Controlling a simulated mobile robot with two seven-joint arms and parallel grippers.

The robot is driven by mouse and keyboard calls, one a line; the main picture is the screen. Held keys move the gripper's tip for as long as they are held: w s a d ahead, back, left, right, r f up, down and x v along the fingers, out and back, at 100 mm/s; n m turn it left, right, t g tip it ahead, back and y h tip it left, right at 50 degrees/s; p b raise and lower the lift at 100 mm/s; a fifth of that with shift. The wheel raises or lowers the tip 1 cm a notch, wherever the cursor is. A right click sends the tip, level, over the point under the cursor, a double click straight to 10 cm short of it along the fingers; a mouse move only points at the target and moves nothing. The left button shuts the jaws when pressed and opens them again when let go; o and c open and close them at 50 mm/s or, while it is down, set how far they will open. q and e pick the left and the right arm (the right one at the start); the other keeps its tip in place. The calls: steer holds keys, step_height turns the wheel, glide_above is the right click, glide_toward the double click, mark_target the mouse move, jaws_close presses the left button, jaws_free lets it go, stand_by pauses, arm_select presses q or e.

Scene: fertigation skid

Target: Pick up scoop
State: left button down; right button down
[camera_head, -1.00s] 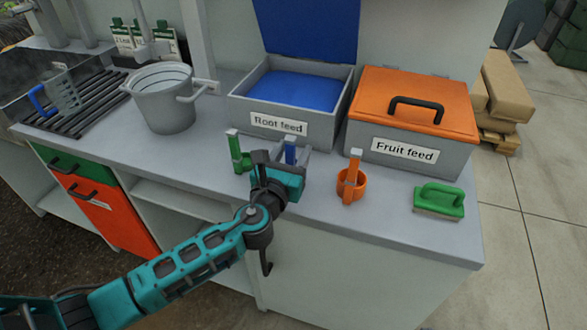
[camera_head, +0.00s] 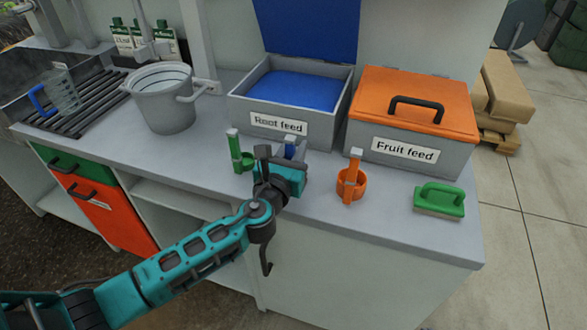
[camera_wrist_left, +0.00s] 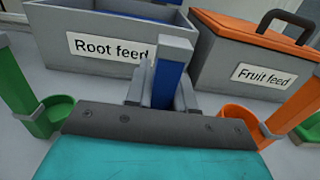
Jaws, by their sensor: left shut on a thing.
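A blue scoop (camera_head: 290,147) stands on the counter in front of the Root feed bin, between a green scoop (camera_head: 238,155) and an orange scoop (camera_head: 351,182). My left gripper (camera_head: 288,154) is at the blue scoop, shut on its upright handle. In the left wrist view the blue handle (camera_wrist_left: 169,82) shows between the gripper's fingers (camera_wrist_left: 162,92). The lower part of the blue scoop is hidden behind my gripper, so I cannot tell whether it touches the counter. My right gripper is not in view.
The grey Root feed bin (camera_head: 300,127) has its blue lid open. The Fruit feed bin (camera_head: 375,154) has its orange lid shut. A grey bucket (camera_head: 165,110) stands at left, and a green brush (camera_head: 439,200) lies near the counter's right end.

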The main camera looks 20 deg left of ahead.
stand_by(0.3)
arm_select(q)
step_height(320, 180, up, 20)
steer(key=p, duration=0.5)
steer(key=shift+p, duration=0.35)
